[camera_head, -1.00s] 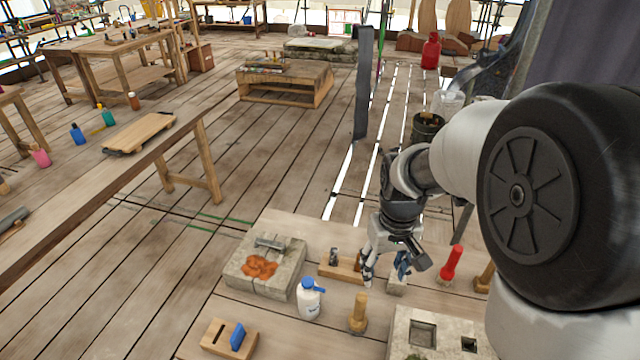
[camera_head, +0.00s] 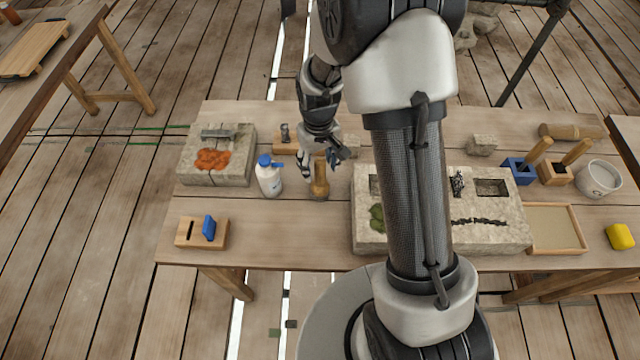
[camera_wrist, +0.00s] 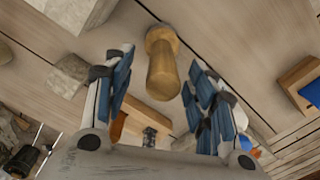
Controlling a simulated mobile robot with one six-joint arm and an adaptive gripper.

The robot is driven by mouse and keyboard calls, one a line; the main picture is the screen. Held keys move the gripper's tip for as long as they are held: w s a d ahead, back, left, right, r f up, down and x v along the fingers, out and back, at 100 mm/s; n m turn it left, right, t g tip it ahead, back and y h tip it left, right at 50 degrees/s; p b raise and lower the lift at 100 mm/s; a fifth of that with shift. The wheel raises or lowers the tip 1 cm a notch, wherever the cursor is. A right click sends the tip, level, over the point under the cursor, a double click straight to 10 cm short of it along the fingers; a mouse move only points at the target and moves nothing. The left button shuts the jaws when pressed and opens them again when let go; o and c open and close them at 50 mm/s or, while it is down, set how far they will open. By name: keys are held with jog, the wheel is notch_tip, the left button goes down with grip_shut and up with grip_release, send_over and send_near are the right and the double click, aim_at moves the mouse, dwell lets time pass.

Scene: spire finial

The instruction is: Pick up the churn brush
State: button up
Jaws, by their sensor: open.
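A wooden tool that looks like the churn brush (camera_head: 319,186) stands upright on the workbench (camera_head: 285,233), left of a stone slab, with a round handle and a wider base. In the wrist view the brush (camera_wrist: 163,72) shows between my two fingers, with a gap on each side. My gripper (camera_head: 318,163) is open and empty, at the top of the brush in the head view. In the wrist view my gripper (camera_wrist: 160,64) has its blue-padded fingers spread. How far the handle reaches between the fingers is hard to tell.
A white bottle with a blue cap (camera_head: 268,177) stands close left of the brush. A stone slab with recesses (camera_head: 480,235) is on the right, partly behind my arm. A wooden block (camera_head: 289,146) lies behind. A slab with orange material (camera_head: 190,165) is further left.

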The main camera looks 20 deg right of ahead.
aim_at(320, 178)
jog(key=f, duration=0.1)
jog(key=f+b, duration=0.1)
jog(key=f, duration=0.1)
jog(key=s+f, duration=0.1)
jog(key=f, duration=0.1)
jog(key=shift+f+b, duration=0.2)
jog(key=shift+b, duration=0.2)
jog(key=shift+w+r, duration=0.1)
jog(key=shift+c, duration=0.4)
grip_shut()
